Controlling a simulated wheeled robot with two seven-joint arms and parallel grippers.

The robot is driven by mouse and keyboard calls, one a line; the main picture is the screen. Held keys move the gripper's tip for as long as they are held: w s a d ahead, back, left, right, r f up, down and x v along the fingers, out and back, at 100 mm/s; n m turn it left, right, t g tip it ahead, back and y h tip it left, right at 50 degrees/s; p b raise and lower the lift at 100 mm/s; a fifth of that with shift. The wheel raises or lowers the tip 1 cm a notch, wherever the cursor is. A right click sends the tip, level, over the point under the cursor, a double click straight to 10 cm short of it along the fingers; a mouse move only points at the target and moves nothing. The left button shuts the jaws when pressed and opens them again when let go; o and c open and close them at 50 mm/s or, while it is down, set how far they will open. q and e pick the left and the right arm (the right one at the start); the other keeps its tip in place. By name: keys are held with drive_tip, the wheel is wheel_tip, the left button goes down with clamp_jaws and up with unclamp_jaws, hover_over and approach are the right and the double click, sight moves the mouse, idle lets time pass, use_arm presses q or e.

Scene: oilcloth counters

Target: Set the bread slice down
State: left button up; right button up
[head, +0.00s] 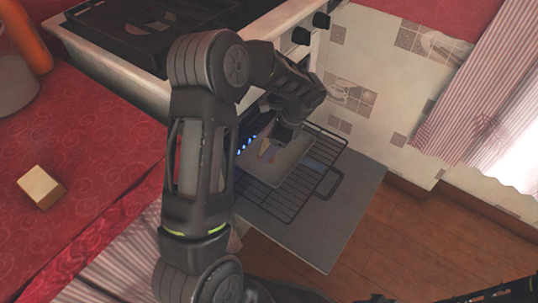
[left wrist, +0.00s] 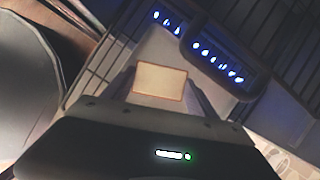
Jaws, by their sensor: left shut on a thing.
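The bread slice (left wrist: 160,80) is a pale cream square between the fingers of my left gripper (left wrist: 160,92) in the left wrist view. My left gripper is shut on it. In the head view my left gripper (head: 277,140) points down over a grey flat tray (head: 283,170), and a small tan patch shows by its fingers. The tray lies on a pulled-out wire oven rack (head: 325,150). I cannot tell whether the slice touches the tray. My right gripper does not show clearly in any view.
The open oven door (head: 335,220) lies flat under the rack. A pale block (head: 40,187) sits on the red counter (head: 85,130) at left. A dark pan (head: 140,25) stands on the stove top. Blue lights (left wrist: 217,60) show beside the slice in the left wrist view.

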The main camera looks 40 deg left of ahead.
use_arm(q)
drive_tip(key=shift+a+f+b, duration=0.2)
drive_tip(key=shift+f+b, duration=0.9)
drive_tip(key=shift+f, duration=1.4)
drive_tip(key=shift+f, duration=0.15)
drive_tip(key=o, duration=1.3)
drive_tip(key=shift+d+r, duration=0.1)
drive_tip(key=shift+r, duration=0.25)
drive_tip(key=p+v, duration=0.3)
drive_tip(key=v, duration=0.8)
drive_tip(key=shift+w+d+r, duration=0.1)
drive_tip(key=shift+r, duration=0.25)
